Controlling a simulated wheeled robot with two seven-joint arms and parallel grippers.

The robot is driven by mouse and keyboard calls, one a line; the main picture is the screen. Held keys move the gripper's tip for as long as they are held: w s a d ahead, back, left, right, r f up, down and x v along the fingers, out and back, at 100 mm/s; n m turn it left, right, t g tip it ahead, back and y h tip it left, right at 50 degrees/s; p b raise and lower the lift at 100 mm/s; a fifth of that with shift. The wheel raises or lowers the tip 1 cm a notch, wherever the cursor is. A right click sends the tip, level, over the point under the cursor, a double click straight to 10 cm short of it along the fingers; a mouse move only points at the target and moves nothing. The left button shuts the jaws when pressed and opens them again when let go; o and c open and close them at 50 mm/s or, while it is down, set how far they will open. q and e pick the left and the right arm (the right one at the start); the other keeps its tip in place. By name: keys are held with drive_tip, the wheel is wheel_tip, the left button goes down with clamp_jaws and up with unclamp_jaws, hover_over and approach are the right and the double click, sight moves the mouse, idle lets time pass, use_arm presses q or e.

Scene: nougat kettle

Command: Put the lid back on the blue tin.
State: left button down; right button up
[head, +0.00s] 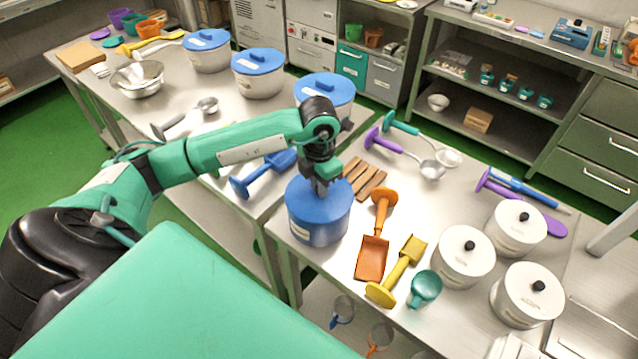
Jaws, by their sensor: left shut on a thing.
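The blue tin (318,233) stands upright on the near left corner of the right-hand steel table, with a pale label on its side. Its blue lid (302,200) is on top of it, level as far as I can see. I cannot tell whether the lid is fully seated. My left gripper (320,188) points straight down over the middle of the lid and is shut on it, at what looks like its knob. The fingers hide the knob. My right gripper is not in view.
Wooden sticks (365,178), an orange scoop (373,250) and a yellow scoop (400,270) lie right of the tin. White lidded pots (466,262) stand farther right. White tubs with blue lids (258,80) stand on the left table (215,135). A blue tool (262,172) lies near its edge.

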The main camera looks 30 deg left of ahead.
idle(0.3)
use_arm(q)
drive_tip(key=shift+f+b, duration=0.15)
drive_tip(key=shift+b, duration=0.25)
idle(0.3)
drive_tip(key=c, duration=0.7)
unclamp_jaws()
drive_tip(key=shift+r+p, duration=0.8)
drive_tip(key=shift+r, duration=0.75)
drive_tip(key=shift+r+p, duration=0.9)
drive_tip(key=shift+r, duration=1.1)
